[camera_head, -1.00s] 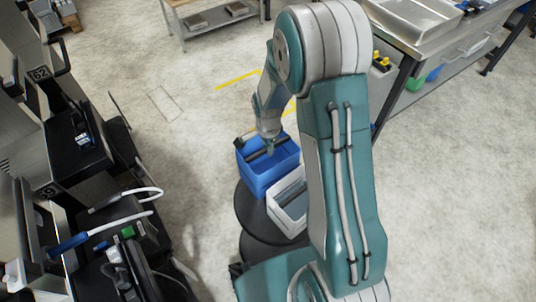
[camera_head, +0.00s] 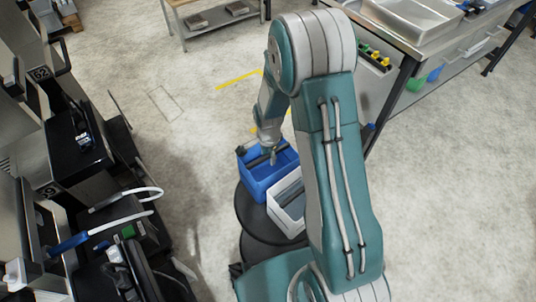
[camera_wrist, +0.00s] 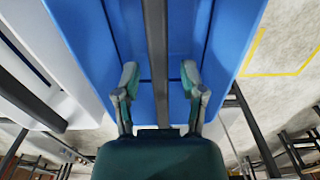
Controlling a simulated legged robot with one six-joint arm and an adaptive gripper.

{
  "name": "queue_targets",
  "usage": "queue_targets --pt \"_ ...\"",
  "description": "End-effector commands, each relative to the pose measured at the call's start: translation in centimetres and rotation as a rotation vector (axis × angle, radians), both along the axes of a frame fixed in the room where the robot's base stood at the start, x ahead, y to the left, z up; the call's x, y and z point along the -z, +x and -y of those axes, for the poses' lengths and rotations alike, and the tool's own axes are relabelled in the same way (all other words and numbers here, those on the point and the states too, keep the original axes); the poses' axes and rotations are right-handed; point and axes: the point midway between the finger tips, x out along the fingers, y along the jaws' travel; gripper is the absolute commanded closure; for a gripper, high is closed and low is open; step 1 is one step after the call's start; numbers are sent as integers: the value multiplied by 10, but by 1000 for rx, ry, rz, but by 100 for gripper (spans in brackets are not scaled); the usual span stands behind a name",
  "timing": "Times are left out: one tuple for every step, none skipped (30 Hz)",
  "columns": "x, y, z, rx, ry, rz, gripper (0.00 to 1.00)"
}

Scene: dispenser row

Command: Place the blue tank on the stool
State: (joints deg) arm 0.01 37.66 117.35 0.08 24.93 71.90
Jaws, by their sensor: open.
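The blue tank (camera_head: 265,181) is an open-topped blue box with a dark bar across its top. It sits on a round black stool-like top (camera_head: 246,207), beside a white box. My gripper (camera_head: 271,157) is at the tank's top, over the bar. In the wrist view the open fingers (camera_wrist: 160,80) stand on either side of the dark bar (camera_wrist: 156,60), with gaps to it, and the blue tank (camera_wrist: 205,25) fills the space beyond. The head view is too small to show whether the fingers touch the tank.
The white box (camera_head: 288,203) stands right against the tank's front right. Black dispensers (camera_head: 75,150) with hoses line the left. A metal table (camera_head: 400,30) with a tray stands at the upper right. A low bench (camera_head: 210,20) is at the back. Open floor lies between.

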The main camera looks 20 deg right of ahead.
Motion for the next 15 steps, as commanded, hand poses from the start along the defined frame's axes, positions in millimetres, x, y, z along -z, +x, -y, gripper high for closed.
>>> queue_targets --pt "-1 0 0 0 0 1 47" --pt "-2 0 0 0 0 1 47" --pt "-5 1 0 0 0 2 47" --pt "-8 1 0 0 0 2 47" --pt "-12 1 0 0 0 3 47" --pt "-18 1 0 0 0 4 47" --pt "-24 1 0 0 0 5 47" --pt "-30 1 0 0 -1 4 47" --pt "-38 1 0 0 0 6 47" --pt "-45 1 0 0 0 5 47" --pt "-51 1 0 0 0 6 47" --pt "-60 1 0 0 0 5 47" --pt "-66 1 0 0 0 6 47" --pt "-72 1 0 0 0 5 47" --pt "-81 1 0 0 0 5 47"
